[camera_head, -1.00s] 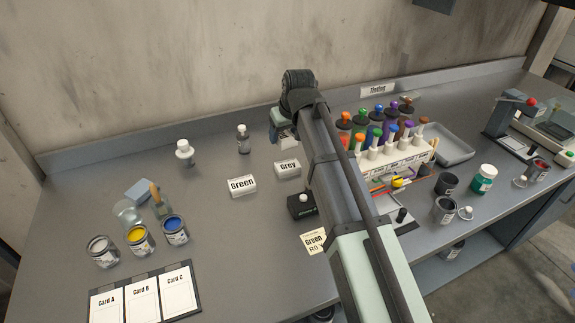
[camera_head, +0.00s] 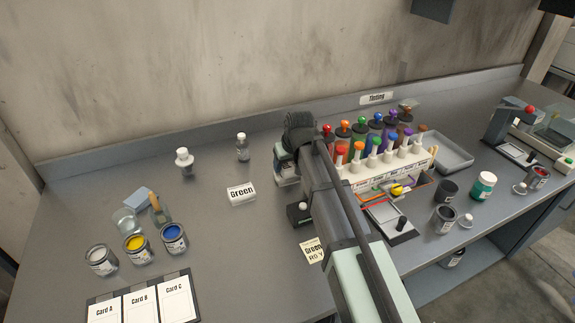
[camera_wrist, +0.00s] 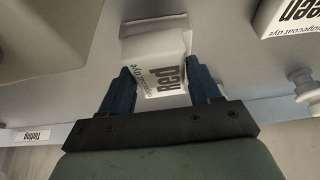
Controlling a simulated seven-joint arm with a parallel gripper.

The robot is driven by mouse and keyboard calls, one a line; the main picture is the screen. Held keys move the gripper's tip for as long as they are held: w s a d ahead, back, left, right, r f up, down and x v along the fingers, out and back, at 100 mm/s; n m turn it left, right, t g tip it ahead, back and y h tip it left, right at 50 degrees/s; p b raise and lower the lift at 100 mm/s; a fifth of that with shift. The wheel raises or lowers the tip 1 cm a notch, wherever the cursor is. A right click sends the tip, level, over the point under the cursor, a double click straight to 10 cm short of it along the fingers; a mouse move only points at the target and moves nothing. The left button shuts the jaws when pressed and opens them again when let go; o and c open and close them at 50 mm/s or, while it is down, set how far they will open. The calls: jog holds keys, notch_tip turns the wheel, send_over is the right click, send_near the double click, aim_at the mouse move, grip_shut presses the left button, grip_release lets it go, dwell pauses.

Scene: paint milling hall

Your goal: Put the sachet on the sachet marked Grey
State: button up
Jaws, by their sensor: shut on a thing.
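My gripper (camera_wrist: 162,80) is shut on a white sachet marked Red (camera_wrist: 166,72), with its two blue fingers on either side of it. In the wrist view, a pale block (camera_wrist: 150,23) shows just beyond the held sachet, probably the sachet marked Grey; its label is hidden. I cannot tell whether the two touch. In the head view my gripper (camera_head: 286,172) is over the spot where the Grey sachet stood, and hides most of it.
A rack of coloured-cap tubes (camera_head: 385,168) stands to the right. Paint tins (camera_head: 137,247) are at left. A small bottle (camera_head: 242,148) stands behind.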

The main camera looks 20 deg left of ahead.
aim_at(288, 164)
jog(key=shift+f, duration=0.3)
jog(key=shift+f, duration=0.1)
jog(key=o, duration=1.1)
jog(key=v, duration=0.5)
jog(key=shift+r, duration=3.65)
